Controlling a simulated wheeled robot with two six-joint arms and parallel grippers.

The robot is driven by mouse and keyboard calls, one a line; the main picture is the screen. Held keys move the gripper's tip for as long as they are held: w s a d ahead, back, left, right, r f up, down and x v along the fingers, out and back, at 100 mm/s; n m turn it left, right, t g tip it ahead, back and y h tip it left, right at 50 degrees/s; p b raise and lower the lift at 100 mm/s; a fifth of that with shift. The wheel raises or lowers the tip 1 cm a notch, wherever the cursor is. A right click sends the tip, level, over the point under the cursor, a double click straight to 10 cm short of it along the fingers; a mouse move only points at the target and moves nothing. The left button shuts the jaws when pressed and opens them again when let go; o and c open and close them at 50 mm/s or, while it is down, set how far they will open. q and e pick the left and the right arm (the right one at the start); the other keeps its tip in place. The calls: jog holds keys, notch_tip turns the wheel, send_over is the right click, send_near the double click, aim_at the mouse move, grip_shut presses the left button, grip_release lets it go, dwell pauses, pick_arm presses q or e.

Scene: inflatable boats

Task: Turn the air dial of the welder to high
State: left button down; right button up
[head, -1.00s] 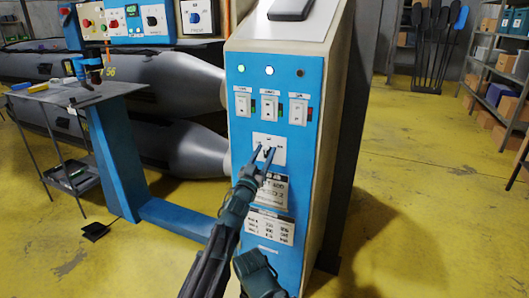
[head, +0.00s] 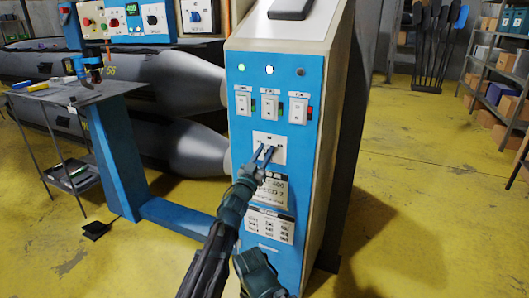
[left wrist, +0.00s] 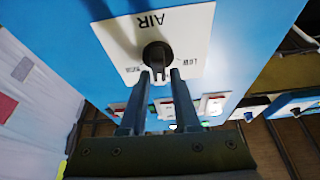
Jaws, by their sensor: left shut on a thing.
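The welder (head: 272,180) is a tall cabinet with a blue front in the middle of the head view. Its air dial is a black knob (left wrist: 157,56) on a white plate (left wrist: 190,25), marked AIR and LOW, upside down in the left wrist view. LOW is right of the knob there; the lettering on the left is too blurred to read. My left gripper (head: 267,150) is at this plate in the head view and largely covers the dial. In the left wrist view its fingertips (left wrist: 160,74) are on either side of the knob's grip, shut on it.
Three switches (head: 270,106) and a row of lamps (head: 270,70) sit above the dial plate. A workbench (head: 75,92) stands at left, before grey inflatable tubes (head: 150,80). A shelf (head: 500,85) stands at far right. The yellow floor (head: 420,180) right of the welder is clear.

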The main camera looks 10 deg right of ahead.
pick_arm(q)
jog(key=m+g, duration=0.1)
jog(key=m, duration=0.1)
jog(key=m+h, duration=0.1)
jog(key=m, duration=0.1)
jog(key=shift+d+m+g+h, duration=0.1)
jog(key=shift+m+g+h, duration=0.2)
jog(key=shift+g, duration=0.1)
jog(key=m+g+p, duration=0.1)
jog(key=m, duration=0.1)
jog(key=m+g+h, duration=0.1)
jog(key=m, duration=0.2)
jog(key=shift+s+d+p, duration=0.1)
jog(key=shift+p, duration=0.25)
jog(key=shift+f+m+g+p, duration=0.15)
jog(key=shift+m+g+p, duration=0.4)
jog(key=shift+m, duration=0.8)
jog(key=shift+f+m+g+p, duration=0.1)
jog(key=shift+m+g+p, duration=0.4)
jog(key=shift+m, duration=0.85)
jog(key=c, duration=0.8)
grip_release()
jog(key=shift+f, duration=0.1)
jog(key=shift+c, duration=0.2)
jog(key=shift+g+h, duration=0.25)
jog(key=shift+h, duration=0.15)
jog(key=shift+d, duration=0.1)
